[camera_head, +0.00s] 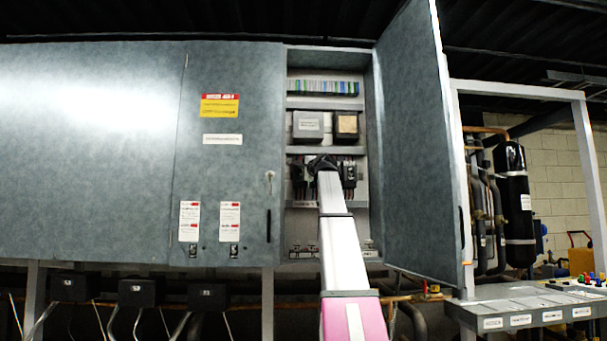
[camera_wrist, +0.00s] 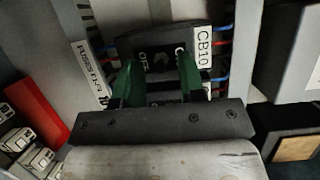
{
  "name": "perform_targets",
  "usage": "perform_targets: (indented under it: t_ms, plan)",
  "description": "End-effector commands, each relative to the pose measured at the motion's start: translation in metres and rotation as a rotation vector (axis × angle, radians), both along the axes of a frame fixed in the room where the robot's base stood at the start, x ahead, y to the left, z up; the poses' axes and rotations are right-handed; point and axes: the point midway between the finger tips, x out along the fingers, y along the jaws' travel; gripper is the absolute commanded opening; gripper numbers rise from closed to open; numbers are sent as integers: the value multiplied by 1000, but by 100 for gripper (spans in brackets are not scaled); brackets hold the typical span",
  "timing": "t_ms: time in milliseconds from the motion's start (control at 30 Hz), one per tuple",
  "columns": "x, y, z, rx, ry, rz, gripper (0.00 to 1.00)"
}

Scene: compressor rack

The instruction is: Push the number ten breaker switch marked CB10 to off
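The CB10 breaker is a black block (camera_wrist: 160,42) in the upper middle of the wrist view, with a white CB10 label (camera_wrist: 203,48) on its right. Partly covered lettering that looks like OFF shows on its face, left of a pale mark. My gripper (camera_wrist: 158,72) has two green fingers standing apart, one at each side of the breaker's face. The face shows between them, and I cannot tell whether they touch it. The lever's position is unclear. In the head view my gripper (camera_head: 322,163) is a dark shape inside the open cabinet, hiding the breaker.
The open cabinet door (camera_head: 415,150) stands right of my arm. Two boxes (camera_head: 308,125) (camera_head: 346,126) sit above the breaker row. In the wrist view a red block (camera_wrist: 35,110) and white-framed units (camera_wrist: 30,145) are at left, and a dark box (camera_wrist: 288,50) is at right.

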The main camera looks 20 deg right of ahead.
Motion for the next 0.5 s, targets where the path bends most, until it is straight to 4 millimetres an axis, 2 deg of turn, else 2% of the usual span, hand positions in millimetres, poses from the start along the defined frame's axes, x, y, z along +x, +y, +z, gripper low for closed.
perform_targets:
  t_ms: [167, 200, 267, 300, 500]
  plan:
    - [0, 0, 0, 0, 0, 0, 37]
    - [0, 0, 0, 0, 0, 0, 33]
    - [0, 0, 0, 0, 0, 0, 14]
    - [0, 0, 0, 0, 0, 0, 1]
    - [0, 0, -1, -1, -5, 1, 0]
